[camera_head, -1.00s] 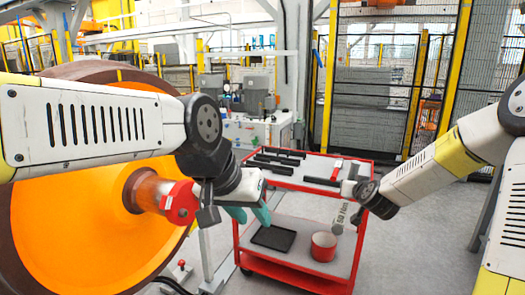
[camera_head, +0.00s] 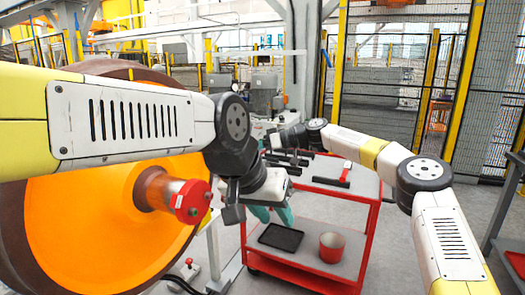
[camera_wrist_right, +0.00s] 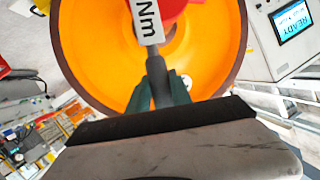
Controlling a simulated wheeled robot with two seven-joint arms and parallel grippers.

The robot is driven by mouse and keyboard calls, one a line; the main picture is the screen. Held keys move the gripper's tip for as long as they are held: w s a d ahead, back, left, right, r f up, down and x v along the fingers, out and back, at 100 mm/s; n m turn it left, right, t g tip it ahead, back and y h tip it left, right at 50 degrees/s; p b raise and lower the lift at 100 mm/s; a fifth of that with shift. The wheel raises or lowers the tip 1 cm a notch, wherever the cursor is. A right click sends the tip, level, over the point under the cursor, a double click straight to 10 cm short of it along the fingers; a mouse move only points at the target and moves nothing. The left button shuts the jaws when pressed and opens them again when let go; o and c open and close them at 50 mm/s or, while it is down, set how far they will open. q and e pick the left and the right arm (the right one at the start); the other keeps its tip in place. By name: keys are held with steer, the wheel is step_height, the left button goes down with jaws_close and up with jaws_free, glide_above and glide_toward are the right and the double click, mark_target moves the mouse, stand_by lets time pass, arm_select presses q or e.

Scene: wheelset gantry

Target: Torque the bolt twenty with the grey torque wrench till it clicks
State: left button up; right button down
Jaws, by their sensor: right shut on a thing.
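The grey torque wrench (camera_wrist_right: 147,22), with "Nm" on its pale label, is held in my right gripper (camera_wrist_right: 160,92), whose teal fingers are shut on its dark shaft. In the head view my right wrist is behind my left arm and the wrench is hidden. The red axle end cap (camera_head: 190,202) sticks out of the orange wheel (camera_head: 90,222); part of a red piece (camera_wrist_right: 178,10) shows behind the wrench in the right wrist view. I cannot make out bolt twenty or its number. My left gripper (camera_head: 271,213) is open and empty, pointing down right of the cap.
A red cart (camera_head: 375,205) stands beyond my left gripper, with dark tools and a red-marked tool (camera_head: 346,172) on top. A screen reading "READY" (camera_wrist_right: 291,20) is by the wheel.

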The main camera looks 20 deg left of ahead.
steer(key=shift+s+a+n+g, duration=0.15)
steer(key=shift+s+n+g, duration=0.45)
steer(key=shift+g, duration=0.3)
steer(key=shift+s+r+n+h, duration=0.1)
steer(key=shift+s+n+h, duration=0.25)
steer(key=shift+s, duration=0.25)
steer(key=s+a+n+t, duration=0.2)
steer(key=s, duration=0.4)
steer(key=s+a+f+n+t+h, duration=0.1)
steer(key=s+a+n+t, duration=0.2)
steer(key=s, duration=0.4)
steer(key=shift+s+f+n, duration=0.3)
steer(key=shift+n, duration=0.05)
steer(key=shift+r, duration=0.15)
steer(key=shift+a, duration=0.15)
